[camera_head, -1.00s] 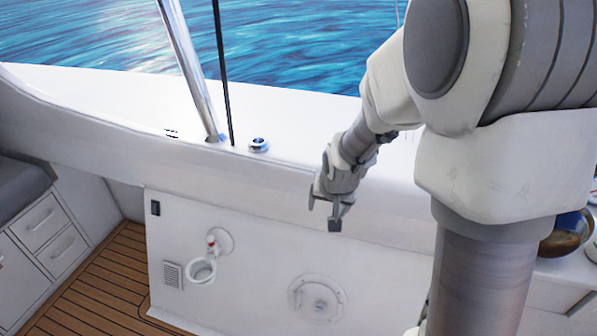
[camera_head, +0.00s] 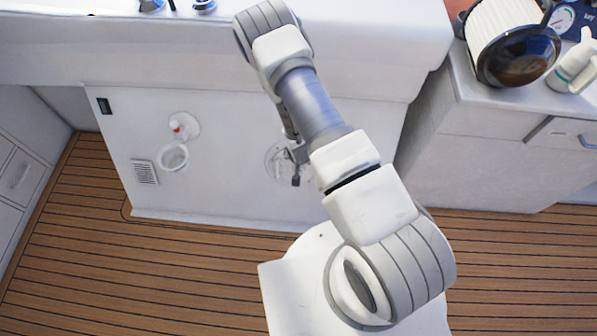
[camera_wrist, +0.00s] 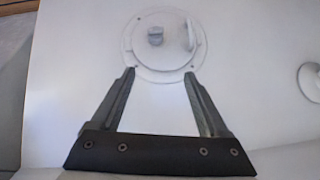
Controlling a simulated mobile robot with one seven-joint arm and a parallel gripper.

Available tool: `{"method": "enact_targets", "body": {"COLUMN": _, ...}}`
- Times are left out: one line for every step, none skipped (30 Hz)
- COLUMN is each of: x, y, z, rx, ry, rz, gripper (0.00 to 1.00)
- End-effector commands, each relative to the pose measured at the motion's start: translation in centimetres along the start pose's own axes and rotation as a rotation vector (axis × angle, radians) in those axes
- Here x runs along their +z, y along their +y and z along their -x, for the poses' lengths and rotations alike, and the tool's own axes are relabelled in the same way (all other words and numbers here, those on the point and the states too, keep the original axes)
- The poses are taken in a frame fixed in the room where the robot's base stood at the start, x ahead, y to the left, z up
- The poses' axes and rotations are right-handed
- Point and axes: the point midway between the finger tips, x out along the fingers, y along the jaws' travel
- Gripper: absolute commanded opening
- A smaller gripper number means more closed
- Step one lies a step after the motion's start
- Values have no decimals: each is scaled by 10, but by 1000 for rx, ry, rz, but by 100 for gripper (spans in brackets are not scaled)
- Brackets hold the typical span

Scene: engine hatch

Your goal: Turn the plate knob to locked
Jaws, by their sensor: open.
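The round white plate (camera_wrist: 140,62) is on the white panel and shows in the wrist view beyond my fingertips. A small grey knob (camera_wrist: 155,36) stands out near its middle, and a pale upright tab (camera_wrist: 190,36) is to its right. I cannot tell the knob's lock setting. My gripper (camera_wrist: 158,74) is open and empty, its fingertips overlapping the plate's near edge in the picture, with the knob beyond them. In the head view the plate (camera_head: 273,165) is partly hidden by my arm, and my gripper (camera_head: 296,180) is in front of it.
A counter (camera_head: 485,110) with a dark round pan (camera_head: 518,58) stands at right. The wooden floor (camera_head: 80,260) is clear at left.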

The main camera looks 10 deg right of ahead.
Motion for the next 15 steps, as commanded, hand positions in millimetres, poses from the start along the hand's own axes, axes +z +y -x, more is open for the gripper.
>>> {"method": "enact_targets", "body": {"x": 9, "y": 5, "z": -9, "rx": 2, "ry": -2, "rz": 1, "gripper": 78}}
{"method": "enact_targets", "body": {"x": 12, "y": 7, "z": -12, "rx": 2, "ry": -2, "rz": -1, "gripper": 78}}
{"method": "enact_targets", "body": {"x": 16, "y": 9, "z": -16, "rx": 1, "ry": -1, "rz": -2, "gripper": 78}}
{"method": "enact_targets", "body": {"x": 18, "y": 10, "z": -18, "rx": 1, "ry": -1, "rz": -2, "gripper": 78}}
{"method": "enact_targets", "body": {"x": 19, "y": 10, "z": -19, "rx": 0, "ry": 0, "rz": -3, "gripper": 78}}
{"method": "enact_targets", "body": {"x": 20, "y": 11, "z": -21, "rx": 0, "ry": 0, "rz": -3, "gripper": 78}}
{"method": "enact_targets", "body": {"x": 20, "y": 12, "z": -23, "rx": 0, "ry": -1, "rz": -3, "gripper": 78}}
{"method": "enact_targets", "body": {"x": 21, "y": 12, "z": -26, "rx": 0, "ry": -1, "rz": -3, "gripper": 78}}
{"method": "enact_targets", "body": {"x": 21, "y": 12, "z": -30, "rx": 0, "ry": 0, "rz": -3, "gripper": 78}}
{"method": "enact_targets", "body": {"x": 21, "y": 11, "z": -33, "rx": -1, "ry": 0, "rz": -3, "gripper": 78}}
{"method": "enact_targets", "body": {"x": 21, "y": 12, "z": -37, "rx": -1, "ry": 0, "rz": -3, "gripper": 78}}
{"method": "enact_targets", "body": {"x": 21, "y": 12, "z": -44, "rx": 0, "ry": 0, "rz": -3, "gripper": 78}}
{"method": "enact_targets", "body": {"x": 22, "y": 12, "z": -50, "rx": 0, "ry": -1, "rz": -3, "gripper": 78}}
{"method": "enact_targets", "body": {"x": 22, "y": 12, "z": -56, "rx": 0, "ry": -1, "rz": -3, "gripper": 78}}
{"method": "enact_targets", "body": {"x": 22, "y": 12, "z": -65, "rx": 1, "ry": -1, "rz": -3, "gripper": 78}}
